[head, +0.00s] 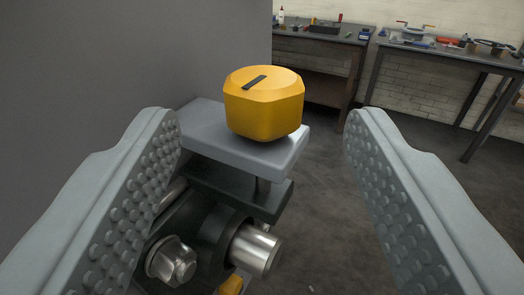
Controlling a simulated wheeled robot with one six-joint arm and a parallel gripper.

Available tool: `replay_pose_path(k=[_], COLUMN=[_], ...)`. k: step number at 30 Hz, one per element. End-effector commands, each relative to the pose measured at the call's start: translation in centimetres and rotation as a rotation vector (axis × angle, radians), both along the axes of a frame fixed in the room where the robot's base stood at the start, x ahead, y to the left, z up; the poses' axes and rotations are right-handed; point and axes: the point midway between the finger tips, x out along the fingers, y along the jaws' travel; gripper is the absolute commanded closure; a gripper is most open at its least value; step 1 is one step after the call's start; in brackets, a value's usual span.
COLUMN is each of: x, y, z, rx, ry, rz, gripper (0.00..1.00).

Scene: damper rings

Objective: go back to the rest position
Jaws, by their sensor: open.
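My gripper (262,135) is open, with one grey studded finger at the left and one at the right of the head view. Nothing is held between the fingers. Between them in the picture, a yellow faceted knob (262,112) with a dark slot mark on top sits on a grey plate (225,148). The knob appears beyond the fingertips, and neither finger visibly touches it. Below the plate are a dark block (235,190), a metal pin (257,250) in a black ring (215,240), and a hex bolt (172,262).
A plain grey wall or panel (120,60) fills the left side close by. Workbenches with tools stand at the back, one in the middle (325,37) and one at the right (450,58), before a white brick wall (425,95). The dark floor (335,180) right of the plate is clear.

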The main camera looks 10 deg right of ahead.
Motion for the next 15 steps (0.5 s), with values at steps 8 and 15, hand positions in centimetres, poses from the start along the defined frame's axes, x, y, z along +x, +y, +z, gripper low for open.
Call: replay_pose_path(k=[8,15], x=[-0.73,-0.71], y=[0.05,0.05], z=[-0.05,-0.05], rx=[0.0,0.0], ry=[0.001,0.001], rz=[0.0,0.0], gripper=[0.44,0.44])
